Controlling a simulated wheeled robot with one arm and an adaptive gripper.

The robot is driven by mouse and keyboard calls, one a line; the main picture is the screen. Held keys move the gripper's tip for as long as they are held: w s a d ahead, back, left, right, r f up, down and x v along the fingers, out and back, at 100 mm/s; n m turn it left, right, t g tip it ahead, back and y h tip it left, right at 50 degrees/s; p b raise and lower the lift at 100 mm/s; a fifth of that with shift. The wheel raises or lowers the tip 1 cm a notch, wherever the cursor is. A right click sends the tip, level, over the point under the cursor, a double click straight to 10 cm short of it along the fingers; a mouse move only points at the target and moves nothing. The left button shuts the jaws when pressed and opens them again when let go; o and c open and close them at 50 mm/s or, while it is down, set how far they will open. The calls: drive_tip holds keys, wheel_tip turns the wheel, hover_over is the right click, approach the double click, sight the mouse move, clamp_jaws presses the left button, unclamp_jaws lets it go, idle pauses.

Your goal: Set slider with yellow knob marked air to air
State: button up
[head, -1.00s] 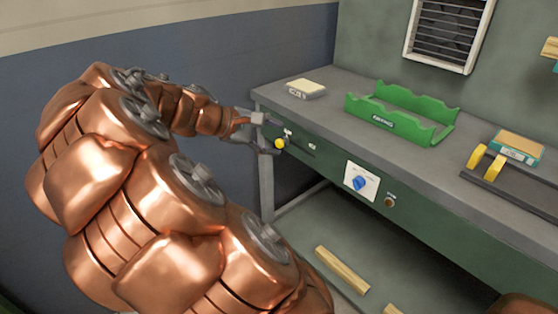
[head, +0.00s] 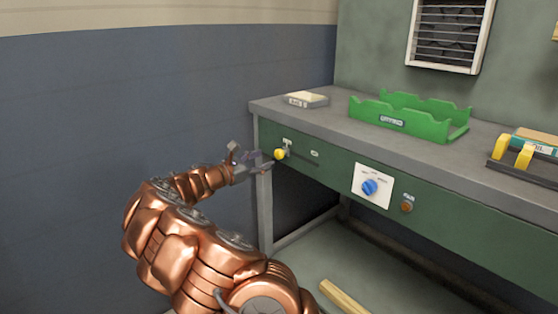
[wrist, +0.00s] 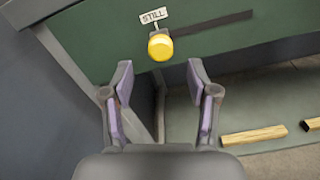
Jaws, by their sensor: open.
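The slider's yellow knob (head: 280,154) is on the green front panel of the workbench, near its left end. In the wrist view the knob (wrist: 160,47) sits at the left end of a dark slot (wrist: 221,23), just below a tag reading STILL (wrist: 153,16). A second small tag (head: 314,154) stands to the right along the panel; its text is too small to read. My gripper (wrist: 160,78) is open and empty, its two purple-padded fingers spread either side below the knob in the wrist view. In the head view my gripper (head: 256,160) is just left of the knob.
A white plate with a blue rotary knob (head: 370,187) and a brown button (head: 407,206) are further right on the panel. A green cradle (head: 425,124) and a small pale block (head: 306,98) lie on the bench top. Wood pieces (wrist: 252,136) lie on the shelf below.

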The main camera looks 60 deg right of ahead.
sight(277, 155)
drive_tip(key=shift+b+x, duration=0.9)
drive_tip(key=shift+x, duration=2.65)
drive_tip(key=shift+s, duration=0.1)
drive_tip(key=shift+c, duration=0.3)
clamp_jaws()
